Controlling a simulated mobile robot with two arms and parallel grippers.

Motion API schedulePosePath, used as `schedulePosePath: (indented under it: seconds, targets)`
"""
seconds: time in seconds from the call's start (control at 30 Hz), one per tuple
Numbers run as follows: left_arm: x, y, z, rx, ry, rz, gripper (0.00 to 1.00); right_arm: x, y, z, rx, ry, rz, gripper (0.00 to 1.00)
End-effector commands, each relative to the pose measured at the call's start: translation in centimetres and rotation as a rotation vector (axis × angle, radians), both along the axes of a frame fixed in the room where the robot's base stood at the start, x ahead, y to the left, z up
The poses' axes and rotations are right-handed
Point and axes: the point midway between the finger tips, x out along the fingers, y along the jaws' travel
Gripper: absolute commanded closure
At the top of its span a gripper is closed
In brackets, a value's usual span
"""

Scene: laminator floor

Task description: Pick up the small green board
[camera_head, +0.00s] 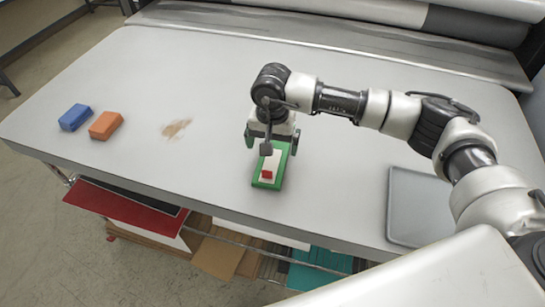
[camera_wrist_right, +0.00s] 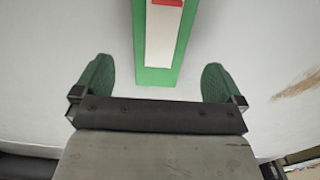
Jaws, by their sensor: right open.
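The small green board (camera_head: 277,180) lies on the table near its front edge in the head view, with a white strip and a small red block (camera_head: 267,175) on it. My right gripper (camera_head: 270,138) is over the board's far end. In the right wrist view the green board (camera_wrist_right: 155,77) comes in from the top, its near end between and slightly ahead of the two green fingers. My right gripper (camera_wrist_right: 158,82) is open, with clear space on both sides of the board. Nothing is held. My left gripper is not in view.
A blue block (camera_head: 75,117) and an orange block (camera_head: 105,125) sit at the table's left. A brown stain (camera_head: 176,128) marks the table (camera_head: 215,80). A grey flat tray (camera_head: 415,205) lies at the right. Rollers (camera_head: 400,12) run along the back.

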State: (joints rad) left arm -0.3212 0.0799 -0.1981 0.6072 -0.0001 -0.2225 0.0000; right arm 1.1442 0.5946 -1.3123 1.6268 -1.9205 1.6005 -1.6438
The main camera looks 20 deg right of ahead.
Motion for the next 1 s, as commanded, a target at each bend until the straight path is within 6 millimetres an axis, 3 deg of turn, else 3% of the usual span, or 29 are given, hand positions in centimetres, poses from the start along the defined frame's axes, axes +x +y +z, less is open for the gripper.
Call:
schedulePosePath:
  seconds: [0.13,0.4,0.7,1.0]
  targets:
    - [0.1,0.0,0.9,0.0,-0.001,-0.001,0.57,-0.1,0.0,-1.0,0.001,0.003,-0.001,0.0]
    - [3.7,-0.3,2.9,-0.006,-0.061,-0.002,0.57,-0.3,-0.1,-4.8,0.001,0.003,-0.002,0.0]
    - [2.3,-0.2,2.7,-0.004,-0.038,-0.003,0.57,-0.2,-0.1,-5.5,0.002,-0.001,-0.001,0.0]
    - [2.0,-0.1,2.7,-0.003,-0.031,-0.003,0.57,-0.2,-0.1,-5.5,0.002,0.0,-0.001,0.46]
